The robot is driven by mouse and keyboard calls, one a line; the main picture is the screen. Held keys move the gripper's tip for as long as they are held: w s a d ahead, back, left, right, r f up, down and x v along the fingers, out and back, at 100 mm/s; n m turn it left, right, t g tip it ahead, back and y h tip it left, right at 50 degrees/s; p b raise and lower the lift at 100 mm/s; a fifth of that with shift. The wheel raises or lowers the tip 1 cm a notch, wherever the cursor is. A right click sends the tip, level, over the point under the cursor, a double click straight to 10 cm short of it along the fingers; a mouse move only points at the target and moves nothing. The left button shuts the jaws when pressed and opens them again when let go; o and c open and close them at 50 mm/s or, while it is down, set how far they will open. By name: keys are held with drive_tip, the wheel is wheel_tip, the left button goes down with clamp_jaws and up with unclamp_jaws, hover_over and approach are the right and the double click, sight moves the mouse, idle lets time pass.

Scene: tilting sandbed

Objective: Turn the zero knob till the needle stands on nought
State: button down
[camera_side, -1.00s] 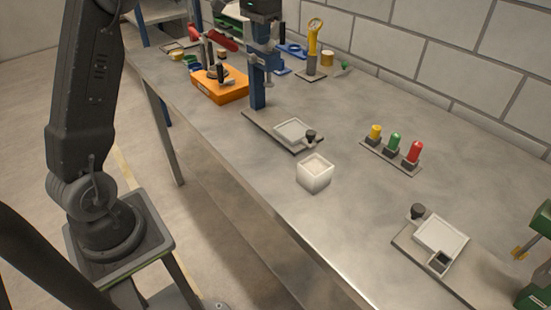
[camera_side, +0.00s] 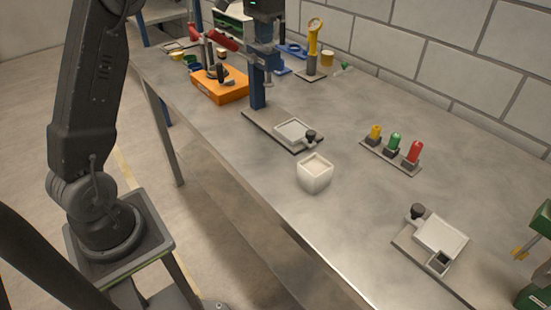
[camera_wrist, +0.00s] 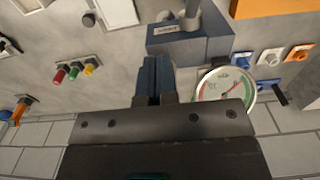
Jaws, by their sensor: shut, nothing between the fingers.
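A round gauge with a white face and green and red bands (camera_wrist: 226,86) shows in the wrist view, right of my gripper and partly covered by its dark body. The needle is too small to read. A small black piece (camera_wrist: 280,94) sits beside the dial; I cannot tell whether it is the zero knob. My gripper (camera_wrist: 154,66) is shut and empty, its fingers side by side, left of the dial and apart from it. In the side view its dark body with a green light (camera_side: 264,8) is at the top edge, and the fingers are hard to make out.
A blue-grey labelled block (camera_wrist: 192,42) lies close to the fingers. Yellow, green and red lamps (camera_side: 394,142), a white cup (camera_side: 315,174), an orange box (camera_side: 220,86) and grey plates with pale trays (camera_side: 440,234) stand on the bench. The front middle is mostly clear.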

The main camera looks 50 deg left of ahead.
drive_tip(key=shift+a+f, duration=0.2)
drive_tip(key=shift+f, duration=0.5)
drive_tip(key=shift+s, duration=0.1)
wheel_tip(320, 180, up, 6)
drive_tip(key=shift+s+r, duration=0.2)
idle(0.5)
